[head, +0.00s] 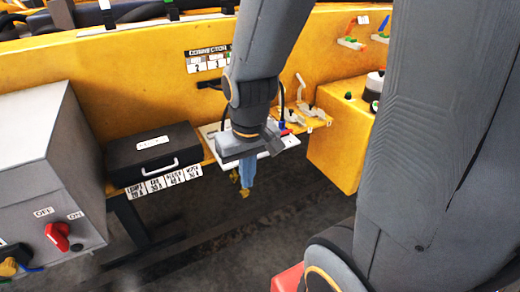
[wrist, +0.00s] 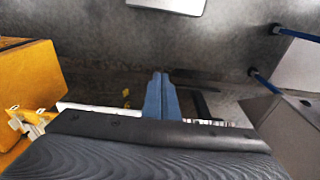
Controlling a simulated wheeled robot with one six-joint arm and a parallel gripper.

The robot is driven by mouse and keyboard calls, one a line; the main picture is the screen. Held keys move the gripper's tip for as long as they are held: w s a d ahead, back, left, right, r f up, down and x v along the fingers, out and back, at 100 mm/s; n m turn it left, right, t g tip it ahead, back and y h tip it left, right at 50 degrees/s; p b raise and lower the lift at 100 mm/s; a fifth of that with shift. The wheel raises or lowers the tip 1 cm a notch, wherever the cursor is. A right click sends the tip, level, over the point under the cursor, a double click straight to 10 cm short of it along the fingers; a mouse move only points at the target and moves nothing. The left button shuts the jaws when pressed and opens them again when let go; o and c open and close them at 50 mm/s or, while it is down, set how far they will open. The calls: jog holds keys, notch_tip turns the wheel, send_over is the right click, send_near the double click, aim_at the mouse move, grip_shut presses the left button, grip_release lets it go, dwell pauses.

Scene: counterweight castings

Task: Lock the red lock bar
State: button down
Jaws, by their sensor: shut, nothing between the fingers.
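My gripper (head: 246,184) is shut and empty, its blue fingers pointing down in front of the white panel at the middle of the head view. In the wrist view the two fingers (wrist: 160,80) lie together, with grey floor beyond them. A small orange-red lever (head: 350,27) stands on a bracket on the yellow wall at the upper right of the head view, well apart from my gripper. It may be the red lock bar, but I cannot tell for sure. A blue lever (head: 384,25) stands to its right, partly hidden by my arm.
A grey box with a red switch (head: 57,236) marked OFF and ON stands at the left. A black case (head: 152,151) lies on the shelf beside it. A white panel (head: 290,141) sits behind my gripper. A yellow block (head: 337,140) stands to the right. Floor lies open below.

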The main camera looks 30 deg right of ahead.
jog(key=w+d+m+t, duration=0.1)
jog(key=d+m, duration=0.4)
jog(key=m, duration=0.6)
jog(key=w+d+m+t+p, duration=0.1)
jog(key=w+d+m, duration=0.2)
jog(key=m, duration=0.9)
jog(key=w+d+r+m+t+p, duration=0.1)
jog(key=w+d+m, duration=0.2)
jog(key=d+m, duration=0.4)
jog(key=m, duration=0.5)
jog(key=shift+d+t, duration=0.15)
jog(key=shift+t, duration=0.25)
jog(key=shift+w+f, duration=0.1)
